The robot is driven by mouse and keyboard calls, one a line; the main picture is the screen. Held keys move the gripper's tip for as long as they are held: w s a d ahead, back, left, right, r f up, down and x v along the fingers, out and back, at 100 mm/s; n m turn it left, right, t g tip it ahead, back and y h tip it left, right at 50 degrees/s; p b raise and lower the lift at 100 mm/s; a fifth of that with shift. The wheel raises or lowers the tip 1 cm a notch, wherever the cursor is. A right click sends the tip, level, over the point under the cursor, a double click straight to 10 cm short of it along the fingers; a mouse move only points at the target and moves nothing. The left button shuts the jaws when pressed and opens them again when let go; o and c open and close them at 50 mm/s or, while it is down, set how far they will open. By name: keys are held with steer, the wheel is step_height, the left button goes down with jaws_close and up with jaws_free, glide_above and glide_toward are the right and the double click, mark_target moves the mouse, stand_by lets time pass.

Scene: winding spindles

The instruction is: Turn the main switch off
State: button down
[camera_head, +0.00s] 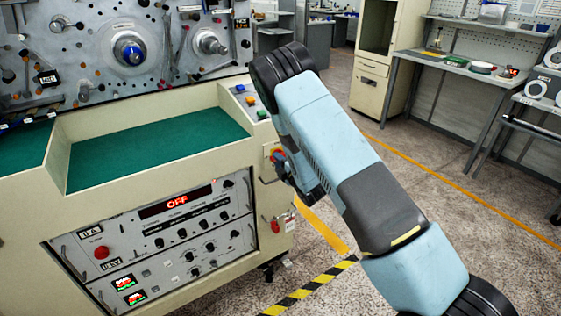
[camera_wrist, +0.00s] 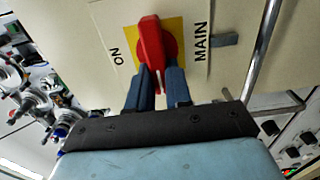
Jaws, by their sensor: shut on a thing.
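The main switch is a red rotary knob (camera_wrist: 151,42) on a yellow plate (camera_wrist: 174,30), on the cream side panel of the machine. In the wrist view the word ON is left of it and MAIN right of it. The knob's handle runs nearly up and down in that view, slightly tilted, across the line from ON to MAIN. My gripper (camera_wrist: 160,78) is shut on the lower part of the handle, one dark finger on each side. In the head view the switch (camera_head: 277,153) is partly hidden behind my gripper. No OFF label shows beside the knob.
A red display (camera_head: 177,201) on the front panel reads OFF. A metal bar (camera_wrist: 262,50) runs close right of the switch in the wrist view. A red-handled item (camera_head: 277,226) hangs lower on the side panel. Floor to the right is open up to workbenches (camera_head: 470,72).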

steer(key=shift+w+a, duration=0.1)
steer(key=shift+a, duration=0.05)
steer(key=c, duration=1)
jaws_free()
steer(key=shift+c, duration=0.2)
steer(key=shift+f, duration=0.1)
steer(key=shift+s+d, duration=0.25)
steer(key=v, duration=1.3)
steer(key=shift+d, duration=0.1)
